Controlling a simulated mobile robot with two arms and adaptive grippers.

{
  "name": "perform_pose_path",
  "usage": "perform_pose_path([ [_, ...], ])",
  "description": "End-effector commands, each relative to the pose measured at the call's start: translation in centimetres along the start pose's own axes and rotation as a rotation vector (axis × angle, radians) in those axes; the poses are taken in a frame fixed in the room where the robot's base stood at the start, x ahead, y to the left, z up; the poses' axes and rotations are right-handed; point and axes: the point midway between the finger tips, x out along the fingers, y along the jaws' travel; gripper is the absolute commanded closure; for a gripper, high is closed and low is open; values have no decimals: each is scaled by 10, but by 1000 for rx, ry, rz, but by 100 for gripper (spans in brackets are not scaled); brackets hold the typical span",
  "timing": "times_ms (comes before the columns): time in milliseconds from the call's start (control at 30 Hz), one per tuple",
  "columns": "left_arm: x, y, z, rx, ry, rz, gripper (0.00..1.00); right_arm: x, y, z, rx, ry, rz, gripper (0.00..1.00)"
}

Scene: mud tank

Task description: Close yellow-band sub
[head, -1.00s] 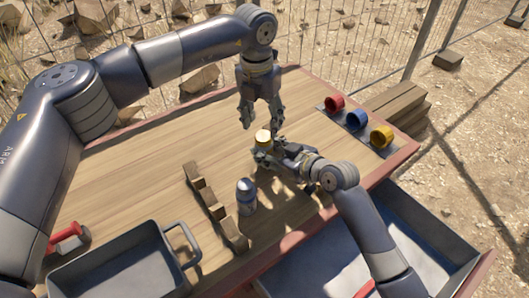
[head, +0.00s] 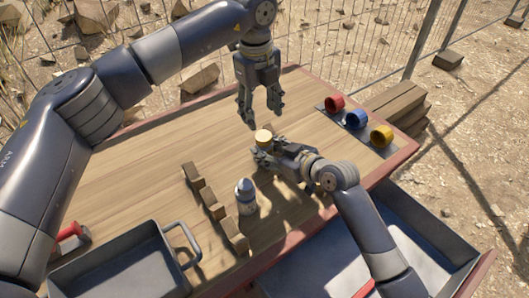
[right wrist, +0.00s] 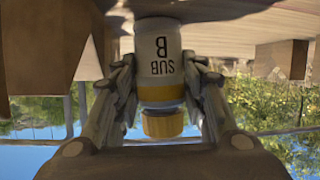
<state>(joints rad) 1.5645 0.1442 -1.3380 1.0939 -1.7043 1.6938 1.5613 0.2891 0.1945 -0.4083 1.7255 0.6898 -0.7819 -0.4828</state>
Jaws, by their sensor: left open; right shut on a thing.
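The yellow-band sub, a white bottle marked "SUB B" (right wrist: 160,62), has a yellow band and a yellow cap (right wrist: 163,124). The right wrist view shows it upside down, with the cap at its end. My right gripper (head: 264,154) is shut on the sub's body near the middle of the table. In the head view the cap (head: 263,136) shows on top and the body is mostly hidden by the fingers. My left gripper (head: 262,114) is open and empty, pointing down just above the cap and apart from it.
A grey-topped bottle (head: 246,196) stands beside a notched wooden rack (head: 213,208). A grey handled tray (head: 120,262) is at front left, near a red-handled object (head: 68,232). Red (head: 334,104), blue (head: 356,119) and yellow (head: 381,136) rings sit at the right edge. The table's left middle is clear.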

Motion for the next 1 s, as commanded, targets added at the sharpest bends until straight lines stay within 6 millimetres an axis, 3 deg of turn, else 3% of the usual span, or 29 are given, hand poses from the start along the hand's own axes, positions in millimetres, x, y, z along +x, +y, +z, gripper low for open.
perform_pose_path([
  [367,3,0,0,-1,1,1,48,0,0,0,0,-1,0,100],
  [800,64,0,0,-2,2,2,48,0,0,0,0,-1,0,100],
  [1000,78,0,0,-2,0,1,48,0,0,0,0,-1,0,100],
])
